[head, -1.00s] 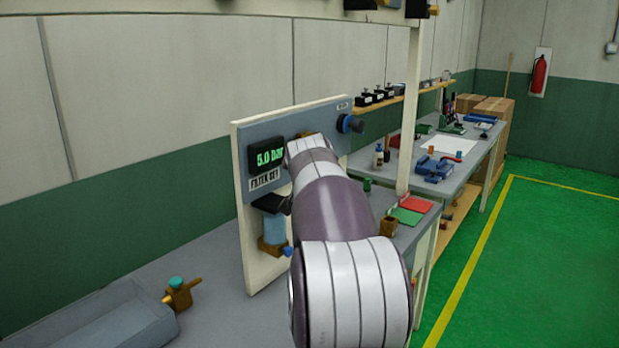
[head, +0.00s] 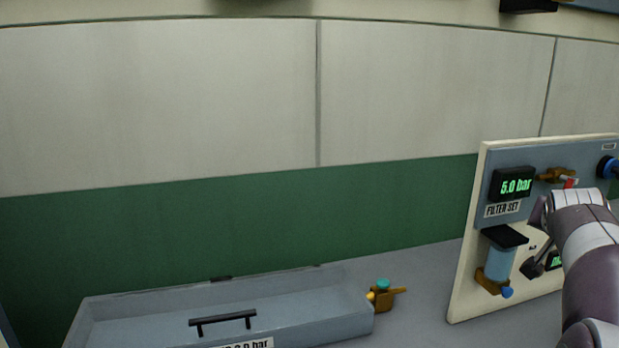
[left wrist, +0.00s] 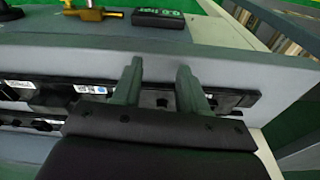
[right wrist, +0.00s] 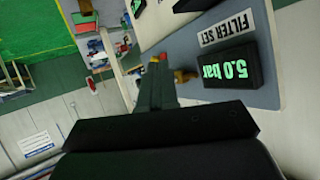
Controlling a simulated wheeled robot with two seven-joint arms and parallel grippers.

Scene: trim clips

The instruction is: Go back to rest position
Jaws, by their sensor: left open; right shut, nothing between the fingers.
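My right gripper (right wrist: 160,72) is shut and empty in the right wrist view, beside the board with the lit 5.0 bar display (right wrist: 230,68), which appears upside down there. In the head view my right arm comes in from the right, and its end is in front of the board (head: 470,240), hiding part of it. My left gripper (left wrist: 158,88) is open in the left wrist view, with nothing between its fingers. Its fingers are over a grey panel edge with dark strips, near a small dark display (left wrist: 158,19). The left arm is not clear in the head view.
A grey tray (head: 345,317) with a black handle (head: 222,319) stands on the bench. A brass fitting with a teal cap (head: 383,296) is next to it. The board carries a filter (head: 500,262), a brass valve and a blue knob (head: 608,168).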

